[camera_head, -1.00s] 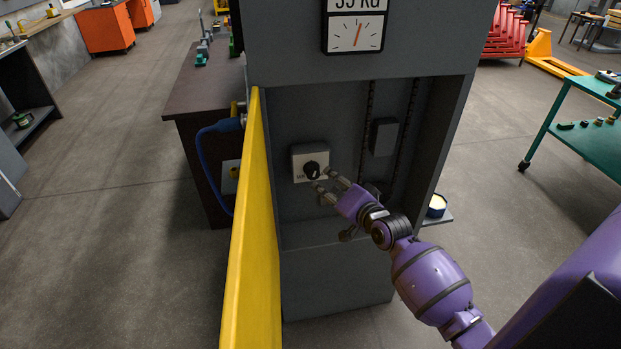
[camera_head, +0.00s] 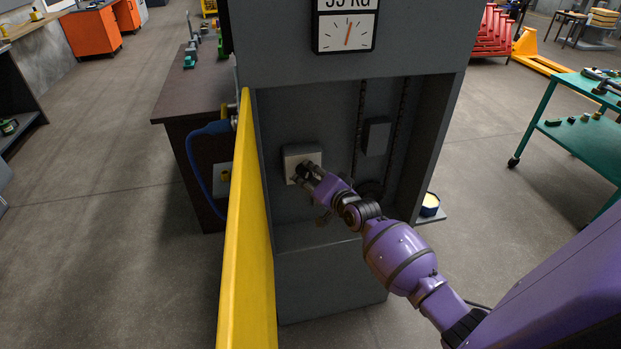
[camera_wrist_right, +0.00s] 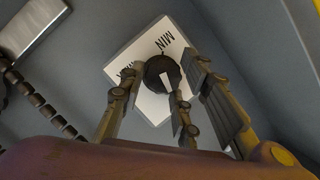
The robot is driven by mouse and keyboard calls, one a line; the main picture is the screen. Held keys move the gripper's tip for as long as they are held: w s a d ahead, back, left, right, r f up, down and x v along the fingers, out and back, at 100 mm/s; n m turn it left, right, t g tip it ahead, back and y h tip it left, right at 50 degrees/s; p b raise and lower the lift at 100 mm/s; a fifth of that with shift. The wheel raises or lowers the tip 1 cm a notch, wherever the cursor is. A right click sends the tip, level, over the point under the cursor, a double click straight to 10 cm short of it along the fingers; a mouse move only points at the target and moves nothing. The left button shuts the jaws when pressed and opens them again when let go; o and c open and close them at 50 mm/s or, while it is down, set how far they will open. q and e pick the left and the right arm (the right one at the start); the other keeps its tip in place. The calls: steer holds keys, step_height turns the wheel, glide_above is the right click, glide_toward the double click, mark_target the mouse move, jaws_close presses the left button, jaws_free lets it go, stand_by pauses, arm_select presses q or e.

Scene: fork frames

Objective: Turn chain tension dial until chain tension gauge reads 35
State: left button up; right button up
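The chain tension dial (camera_head: 303,167) is a black round knob on a white square plate inside the grey cabinet. In the right wrist view the knob (camera_wrist_right: 161,73) has a white pointer mark, and "MIN" is printed on its plate. The chain tension gauge (camera_head: 345,33) is above, its red needle just right of upright. Its number is cut by the top edge; it looks like 35 or 39 KG. My right gripper (camera_head: 311,174) is at the dial, its fingers (camera_wrist_right: 160,92) apart on either side of the knob; contact is unclear. My left gripper is not in view.
A yellow panel (camera_head: 248,240) stands upright along the cabinet's left edge, close to the dial. Chains and a dark box (camera_head: 376,137) are inside the cabinet, right of the dial. A dark bench (camera_head: 190,95) stands left, a green cart (camera_head: 580,140) right.

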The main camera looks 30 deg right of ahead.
steer(key=shift+d+f, duration=0.1)
steer(key=shift+f, duration=0.05)
steer(key=c, duration=0.5)
steer(key=shift+o, duration=0.2)
steer(key=shift+r+p, duration=0.25)
steer(key=shift+p, duration=0.15)
steer(key=shift+s+f, duration=0.1)
steer(key=shift+f, duration=0.2)
steer(key=o, duration=1)
steer(key=shift+d, duration=0.15)
steer(key=shift+r, duration=0.1)
steer(key=v, duration=1.2)
